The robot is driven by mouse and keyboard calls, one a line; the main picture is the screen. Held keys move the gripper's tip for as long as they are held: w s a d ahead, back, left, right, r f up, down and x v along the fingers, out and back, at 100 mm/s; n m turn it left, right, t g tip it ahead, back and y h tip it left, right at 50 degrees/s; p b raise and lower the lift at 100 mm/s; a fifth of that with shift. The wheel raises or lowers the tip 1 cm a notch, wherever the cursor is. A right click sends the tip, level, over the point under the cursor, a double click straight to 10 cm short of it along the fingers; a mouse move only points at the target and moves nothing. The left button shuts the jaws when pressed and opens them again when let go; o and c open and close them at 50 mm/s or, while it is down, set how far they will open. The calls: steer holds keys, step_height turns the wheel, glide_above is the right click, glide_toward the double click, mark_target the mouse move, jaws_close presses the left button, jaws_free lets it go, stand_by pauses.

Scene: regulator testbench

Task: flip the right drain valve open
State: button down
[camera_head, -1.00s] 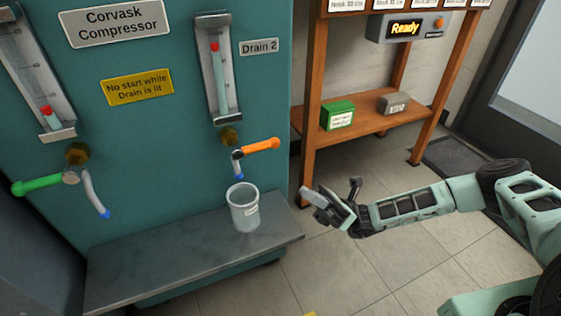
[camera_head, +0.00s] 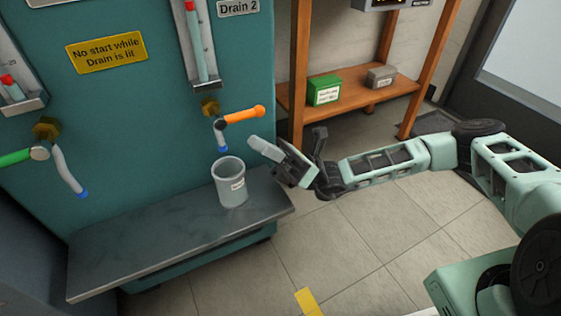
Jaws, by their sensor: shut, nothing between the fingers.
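The right drain valve has an orange lever (camera_head: 244,115) that sticks out sideways to the right, tilted slightly up, under the "Drain 2" label (camera_head: 238,7). Its short spout (camera_head: 220,136) with a blue tip points down above a grey cup (camera_head: 230,182) on the metal shelf. My gripper (camera_head: 254,146) is shut and empty. Its fingertips are just below and right of the orange lever; I see a small gap and cannot tell the depth between them.
The left valve has a green lever (camera_head: 15,157) and a bent spout (camera_head: 68,172). The metal shelf (camera_head: 140,237) runs below both valves. A wooden rack (camera_head: 299,75) stands at the right with a green box (camera_head: 324,90) and a grey box (camera_head: 381,76). The tiled floor is clear in front.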

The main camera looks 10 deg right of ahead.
mark_target(241, 116)
steer(key=r, duration=0.3)
steer(key=shift+w+r+b, duration=0.1)
steer(key=shift+w+b, duration=0.25)
steer(key=shift+b, duration=0.05)
steer(key=shift+r+p, duration=0.15)
steer(key=shift+p, duration=0.25)
